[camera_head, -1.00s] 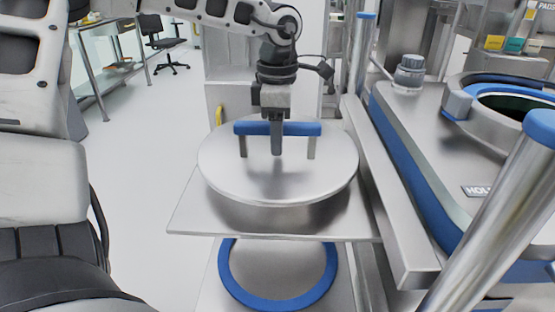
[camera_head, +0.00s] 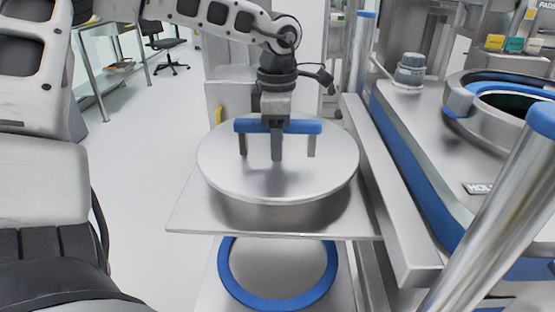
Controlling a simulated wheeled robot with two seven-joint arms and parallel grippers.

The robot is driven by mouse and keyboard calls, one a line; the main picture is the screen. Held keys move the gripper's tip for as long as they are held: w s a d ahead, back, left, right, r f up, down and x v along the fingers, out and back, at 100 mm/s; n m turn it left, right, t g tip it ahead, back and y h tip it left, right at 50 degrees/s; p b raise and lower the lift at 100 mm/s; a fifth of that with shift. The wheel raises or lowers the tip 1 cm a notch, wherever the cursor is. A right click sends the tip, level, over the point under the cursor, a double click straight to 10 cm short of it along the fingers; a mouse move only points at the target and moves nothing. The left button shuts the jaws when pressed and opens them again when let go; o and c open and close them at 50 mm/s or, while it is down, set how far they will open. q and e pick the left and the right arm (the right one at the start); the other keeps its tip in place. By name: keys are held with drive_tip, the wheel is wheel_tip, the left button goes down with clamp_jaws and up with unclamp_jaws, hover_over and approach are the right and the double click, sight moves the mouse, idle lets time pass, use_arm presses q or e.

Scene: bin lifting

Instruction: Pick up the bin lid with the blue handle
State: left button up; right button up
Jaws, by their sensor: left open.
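The bin lid (camera_head: 230,175) is a round silver metal disc lying flat on a metal shelf. Its blue handle (camera_head: 304,127) is a horizontal bar on two short metal posts. My left gripper (camera_head: 277,148) points straight down at the middle of the handle. One finger shows in front of the bar; the other finger is hidden behind it. The gripper is open and around the bar. Whether a finger touches the bar cannot be told. My right gripper is not in view.
The metal shelf (camera_head: 190,215) bears the lid, and a blue ring (camera_head: 228,285) lies on a lower level. To the right stands a large metal machine (camera_head: 425,165) with a blue-rimmed round opening. A metal post (camera_head: 360,55) rises behind the lid's right side.

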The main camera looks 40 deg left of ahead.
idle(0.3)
use_arm(q)
clamp_jaws()
idle(1.2)
drive_tip(key=shift+w+r, duration=0.15)
